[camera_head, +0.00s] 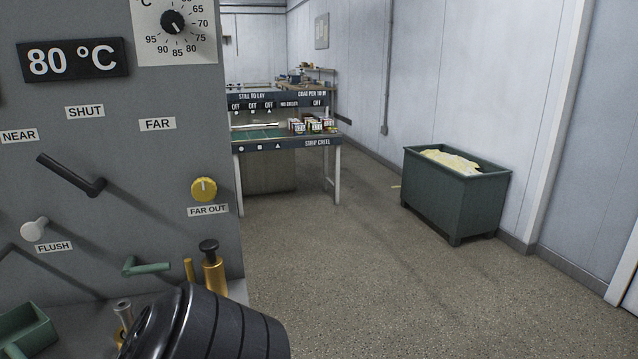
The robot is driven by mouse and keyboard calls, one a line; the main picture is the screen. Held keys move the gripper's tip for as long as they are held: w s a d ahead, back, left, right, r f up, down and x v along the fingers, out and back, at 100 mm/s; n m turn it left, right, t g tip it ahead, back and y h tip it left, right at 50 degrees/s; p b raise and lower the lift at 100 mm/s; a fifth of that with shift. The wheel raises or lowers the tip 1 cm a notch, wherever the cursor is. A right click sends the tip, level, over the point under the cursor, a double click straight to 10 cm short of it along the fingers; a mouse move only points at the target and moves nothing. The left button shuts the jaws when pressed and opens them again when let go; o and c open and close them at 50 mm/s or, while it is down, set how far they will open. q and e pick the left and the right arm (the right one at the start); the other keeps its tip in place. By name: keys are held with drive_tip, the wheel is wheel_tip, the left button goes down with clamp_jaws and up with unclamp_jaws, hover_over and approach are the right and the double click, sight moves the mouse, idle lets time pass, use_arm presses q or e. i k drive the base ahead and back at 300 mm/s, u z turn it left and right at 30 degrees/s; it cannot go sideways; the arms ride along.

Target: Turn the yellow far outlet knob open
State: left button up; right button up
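The yellow far outlet knob (204,189) is on the lower right of the grey machine panel (140,90), above a label reading FAR OUT (208,210). It is round, and its short pale mark points about straight up. Nothing touches it or covers it. A black ribbed part, which looks like a piece of my own arm, stands below the knob at the bottom edge, apart from it. No fingertips of either gripper show.
A black lever (72,176), a white flush knob (35,229) and a green handle (146,266) stick out from the panel. A brass plunger (213,270) stands below the knob. Open floor (330,270) lies right of the machine, with a green bin (452,202) beyond.

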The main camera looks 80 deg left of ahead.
sight(203, 189)
drive_tip(key=i, duration=0.55)
drive_tip(key=u, duration=3.05)
